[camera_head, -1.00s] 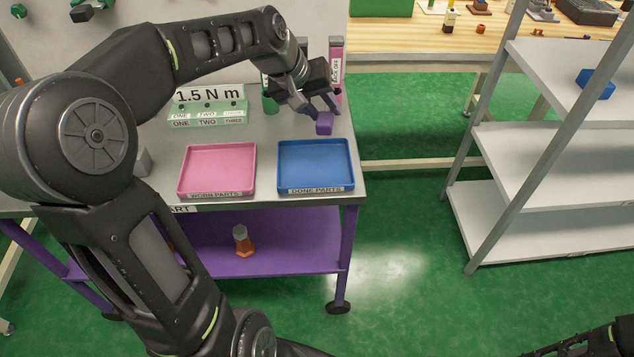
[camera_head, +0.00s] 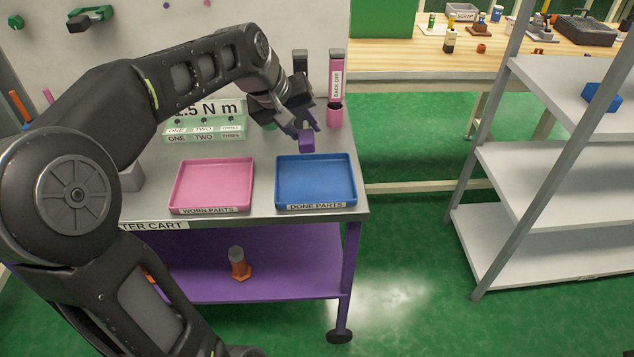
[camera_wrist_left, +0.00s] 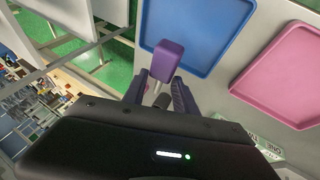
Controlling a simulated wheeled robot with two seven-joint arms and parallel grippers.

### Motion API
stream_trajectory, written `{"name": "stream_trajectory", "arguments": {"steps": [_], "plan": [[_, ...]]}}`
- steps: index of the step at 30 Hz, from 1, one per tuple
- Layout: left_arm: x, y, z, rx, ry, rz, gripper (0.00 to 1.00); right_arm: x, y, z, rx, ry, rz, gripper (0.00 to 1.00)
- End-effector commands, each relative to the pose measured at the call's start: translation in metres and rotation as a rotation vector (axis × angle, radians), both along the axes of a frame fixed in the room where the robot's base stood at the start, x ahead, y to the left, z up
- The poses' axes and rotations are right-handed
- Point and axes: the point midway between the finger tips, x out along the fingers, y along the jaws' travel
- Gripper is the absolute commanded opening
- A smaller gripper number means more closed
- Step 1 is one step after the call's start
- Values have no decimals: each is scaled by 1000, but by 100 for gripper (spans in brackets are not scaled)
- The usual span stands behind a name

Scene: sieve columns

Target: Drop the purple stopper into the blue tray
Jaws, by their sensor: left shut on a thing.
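The purple stopper (camera_head: 306,142) is held between the fingertips of my left gripper (camera_head: 303,130), which is shut on it. In the left wrist view the stopper (camera_wrist_left: 167,60) juts out past my left gripper's fingers (camera_wrist_left: 160,92). In the head view it appears just behind the far rim of the blue tray (camera_head: 316,182), apart from the tray floor. The blue tray is empty, labelled "DONE PARTS", and sits at the cart's front right. It also shows in the left wrist view (camera_wrist_left: 190,25). My right gripper is not in view.
An empty pink tray (camera_head: 212,185), labelled "WORN PARTS", sits left of the blue tray. A green torque block (camera_head: 205,130) and a pink holder (camera_head: 336,90) stand behind on the cart (camera_head: 265,150). Grey shelves (camera_head: 540,170) stand to the right, across green floor.

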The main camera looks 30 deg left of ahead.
Motion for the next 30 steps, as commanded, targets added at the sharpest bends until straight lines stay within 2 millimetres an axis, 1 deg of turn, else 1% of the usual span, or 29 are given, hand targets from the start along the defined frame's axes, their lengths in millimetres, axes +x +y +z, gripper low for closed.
{"name": "stream_trajectory", "arguments": {"steps": [1,6,10,18,19,28,30], "plan": [[0,0,-12,0,0,0,0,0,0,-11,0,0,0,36],[0,0,-27,0,0,0,0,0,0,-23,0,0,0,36],[0,0,-31,1,0,-1,0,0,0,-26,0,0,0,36],[0,0,-30,0,-1,-1,0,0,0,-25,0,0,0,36],[0,0,-30,0,-1,-1,35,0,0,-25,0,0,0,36],[0,0,-31,1,0,-1,59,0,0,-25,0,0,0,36],[0,0,-31,1,0,-1,59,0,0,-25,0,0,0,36]]}}
